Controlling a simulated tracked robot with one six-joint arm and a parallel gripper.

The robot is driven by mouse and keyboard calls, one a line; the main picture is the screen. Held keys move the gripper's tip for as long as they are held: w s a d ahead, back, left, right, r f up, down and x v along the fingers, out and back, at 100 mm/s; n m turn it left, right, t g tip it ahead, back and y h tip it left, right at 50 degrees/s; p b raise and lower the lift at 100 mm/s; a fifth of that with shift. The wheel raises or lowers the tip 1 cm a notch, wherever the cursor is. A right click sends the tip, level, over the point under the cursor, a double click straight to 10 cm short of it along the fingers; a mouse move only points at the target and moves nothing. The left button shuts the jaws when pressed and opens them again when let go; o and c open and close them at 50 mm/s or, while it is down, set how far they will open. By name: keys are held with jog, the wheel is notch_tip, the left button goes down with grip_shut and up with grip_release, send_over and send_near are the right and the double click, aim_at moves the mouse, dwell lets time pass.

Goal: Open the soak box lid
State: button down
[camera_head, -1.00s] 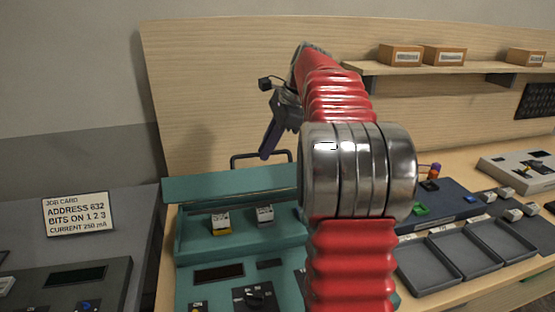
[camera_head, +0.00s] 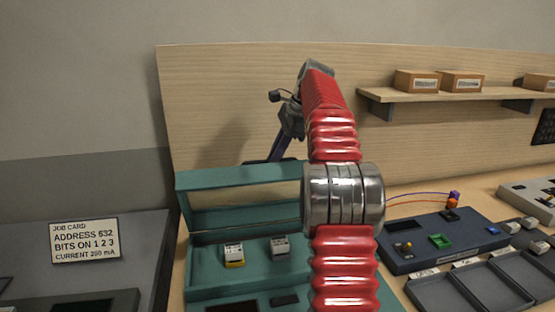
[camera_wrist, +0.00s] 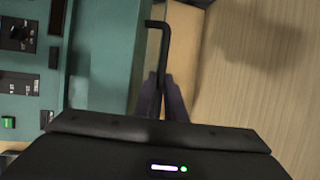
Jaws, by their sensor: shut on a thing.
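The teal soak box (camera_head: 205,275) is in the lower middle of the head view, with two small modules (camera_head: 234,254) (camera_head: 281,246) in it. Its lid (camera_head: 235,177) is a teal frame with a clear-looking middle, standing raised and tilted at the back of the box. The black lid handle (camera_wrist: 163,45) shows in the wrist view as a bent bar. My gripper (camera_wrist: 160,85) is shut on the handle. In the head view, my gripper (camera_head: 279,148) is behind the lid's top edge, and my red arm hides the box's right part.
A job card (camera_head: 85,241) stands on the grey console at left. A blue board (camera_head: 440,240) with wires and grey trays (camera_head: 470,288) are at right. A shelf (camera_head: 450,93) with boxes is on the wooden back panel (camera_head: 230,90).

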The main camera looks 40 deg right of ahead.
jog(key=shift+w+d+f, duration=0.1)
jog(key=shift+w+d, duration=0.1)
jog(key=shift+w, duration=0.5)
jog(key=shift+w+d+f, duration=0.1)
jog(key=shift+w+d, duration=0.15)
jog(key=shift+w, duration=0.45)
jog(key=shift+w+d, duration=0.2)
jog(key=shift+w, duration=0.6)
jog(key=shift+r, duration=0.15)
jog(key=c, duration=2.1)
grip_release()
jog(key=shift+o, duration=1.4)
jog(key=shift+d+f, duration=0.2)
jog(key=shift+s+d+r, duration=0.15)
jog(key=shift+s+r, duration=0.25)
jog(key=shift+r, duration=0.05)
